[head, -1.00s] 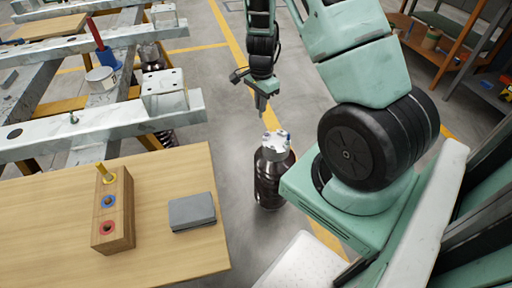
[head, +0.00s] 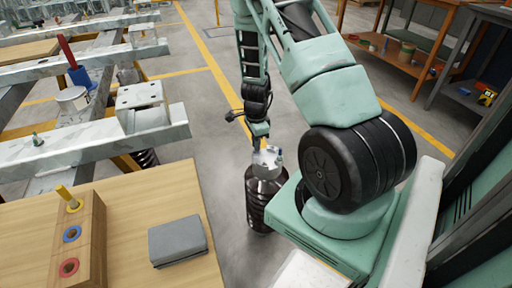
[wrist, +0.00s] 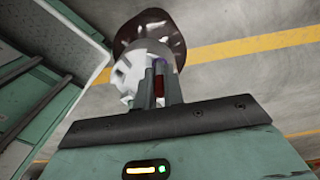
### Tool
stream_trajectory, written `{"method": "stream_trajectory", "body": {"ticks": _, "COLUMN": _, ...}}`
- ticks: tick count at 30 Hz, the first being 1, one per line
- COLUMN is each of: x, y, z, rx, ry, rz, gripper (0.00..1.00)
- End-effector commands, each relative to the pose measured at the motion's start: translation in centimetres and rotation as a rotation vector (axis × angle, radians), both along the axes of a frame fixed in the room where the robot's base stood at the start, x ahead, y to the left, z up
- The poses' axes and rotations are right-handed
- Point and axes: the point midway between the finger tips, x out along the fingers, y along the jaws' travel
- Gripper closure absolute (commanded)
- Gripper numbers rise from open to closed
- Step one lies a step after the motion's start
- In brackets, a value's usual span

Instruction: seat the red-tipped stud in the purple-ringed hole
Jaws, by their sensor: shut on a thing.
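My gripper (wrist: 159,88) is shut on the red-tipped stud (wrist: 159,84), whose red part shows between the fingers in the wrist view. In the head view my gripper (head: 261,143) points down at the pale metal cap (head: 267,159) of a dark ribbed insulator (head: 258,205). The fingertips are at or just above the cap; I cannot tell whether the stud touches it. The cap also shows in the wrist view (wrist: 128,75), partly behind the fingers. A small purplish patch shows beside the fingertips there. The purple-ringed hole itself is not clearly visible.
Metal beams (head: 90,140) stand behind. Open floor lies beyond the insulator.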

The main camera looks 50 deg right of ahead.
Motion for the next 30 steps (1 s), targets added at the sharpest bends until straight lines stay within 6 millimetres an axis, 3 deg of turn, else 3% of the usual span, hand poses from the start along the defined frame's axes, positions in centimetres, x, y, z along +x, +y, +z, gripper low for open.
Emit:
{"method": "stream_trajectory", "body": {"ticks": 2, "x": 0.0, "y": 0.0, "z": -1.2, "rx": 0.003, "ry": 0.001, "rz": -0.002, "gripper": 1.00}}
{"method": "stream_trajectory", "body": {"ticks": 13, "x": 0.0, "y": 0.0, "z": -1.5, "rx": 0.001, "ry": -0.001, "rz": -0.001, "gripper": 1.00}}
{"method": "stream_trajectory", "body": {"ticks": 16, "x": 0.0, "y": 0.0, "z": -1.4, "rx": 0.001, "ry": -0.001, "rz": 0.000, "gripper": 0.68}}
{"method": "stream_trajectory", "body": {"ticks": 25, "x": 0.0, "y": 0.0, "z": -1.2, "rx": 0.001, "ry": -0.001, "rz": 0.000, "gripper": 0.68}}
{"method": "stream_trajectory", "body": {"ticks": 30, "x": 0.1, "y": 0.0, "z": 0.6, "rx": -0.001, "ry": -0.002, "rz": 0.002, "gripper": 0.68}}
